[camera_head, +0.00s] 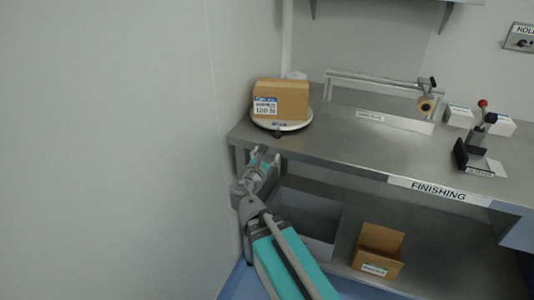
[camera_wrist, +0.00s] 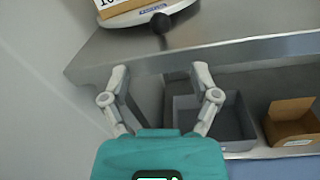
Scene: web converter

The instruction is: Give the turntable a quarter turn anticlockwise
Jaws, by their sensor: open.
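The turntable (camera_head: 296,126) is a round pale disc near the left end of the steel bench, with a dark knob (camera_head: 277,134) at its front edge. A brown cardboard box (camera_head: 290,98) with a white and blue label sits on it. In the wrist view the turntable (camera_wrist: 180,7) is cut off at the top, with its black knob (camera_wrist: 160,22) hanging over the near rim. My gripper (camera_head: 265,153) is open and empty, in front of the bench edge and short of the knob. In the wrist view its two fingers (camera_wrist: 160,72) are spread apart, below the knob in the picture.
The bench (camera_head: 345,145) has a front lip marked FINISHING. A rail fixture, small white boxes (camera_head: 460,116) and a lever press (camera_head: 480,140) stand to the right. A grey bin (camera_head: 310,215) and an open carton (camera_head: 378,250) are on the lower shelf. A wall is close on the left.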

